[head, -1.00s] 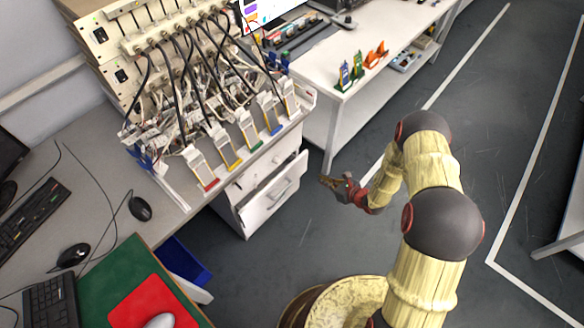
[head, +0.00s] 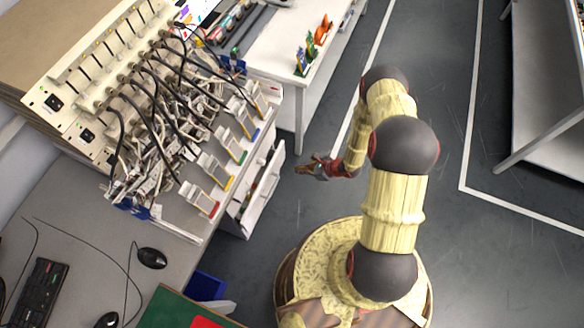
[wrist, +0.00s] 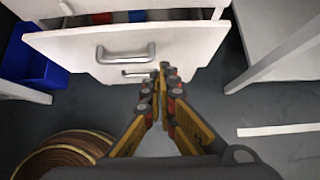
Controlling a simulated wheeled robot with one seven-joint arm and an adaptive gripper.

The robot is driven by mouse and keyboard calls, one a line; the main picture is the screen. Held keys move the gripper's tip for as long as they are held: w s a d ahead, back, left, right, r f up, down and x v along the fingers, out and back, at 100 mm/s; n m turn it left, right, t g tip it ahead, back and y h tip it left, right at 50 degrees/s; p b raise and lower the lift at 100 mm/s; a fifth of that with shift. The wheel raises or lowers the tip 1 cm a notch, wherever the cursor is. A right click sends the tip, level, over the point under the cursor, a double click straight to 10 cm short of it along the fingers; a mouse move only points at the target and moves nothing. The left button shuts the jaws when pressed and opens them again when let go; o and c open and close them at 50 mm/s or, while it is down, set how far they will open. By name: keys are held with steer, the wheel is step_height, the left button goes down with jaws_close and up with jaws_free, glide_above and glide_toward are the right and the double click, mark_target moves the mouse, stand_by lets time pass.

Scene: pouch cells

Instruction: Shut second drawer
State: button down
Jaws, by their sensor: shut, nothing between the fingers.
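A white drawer (head: 266,190) stands pulled out of the white cabinet under the bench. A closed front (head: 262,148) shows above it in the head view. In the wrist view, the open drawer's front (wrist: 185,45) carries a grey bar handle (wrist: 125,55), and a lower handle (wrist: 136,73) shows beneath. Red, blue and white items (wrist: 118,17) lie inside. My gripper (head: 299,169) is shut and empty, in front of the drawer and apart from it in the head view. In the wrist view its fingertips (wrist: 164,70) overlap the drawer front's lower edge.
A blue bin (wrist: 28,60) stands on the floor left of the cabinet. A white table (head: 285,75) stands to its right, with its leg near my gripper's side. The bench above holds cell holders (head: 200,200) and many cables. The grey floor around my arm is clear.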

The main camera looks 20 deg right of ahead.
mark_target(272, 167)
steer(key=shift+w+a+f+b, duration=0.35)
steer(key=shift+w+a+f, duration=0.65)
steer(key=shift+a, duration=0.35)
steer(key=shift+w+a+f+b, duration=0.35)
steer(key=shift+w+a+f, duration=0.65)
steer(key=shift+a, duration=0.3)
steer(key=shift+w+a+f+b, duration=0.35)
steer(key=shift+w+a+f, duration=0.65)
steer(key=shift+a, duration=0.35)
steer(key=shift+w+a+b, duration=0.6)
steer(key=shift+w+a, duration=0.3)
steer(key=shift+a, duration=0.15)
steer(key=shift+r, duration=0.1)
steer(key=shift+d, duration=0.15)
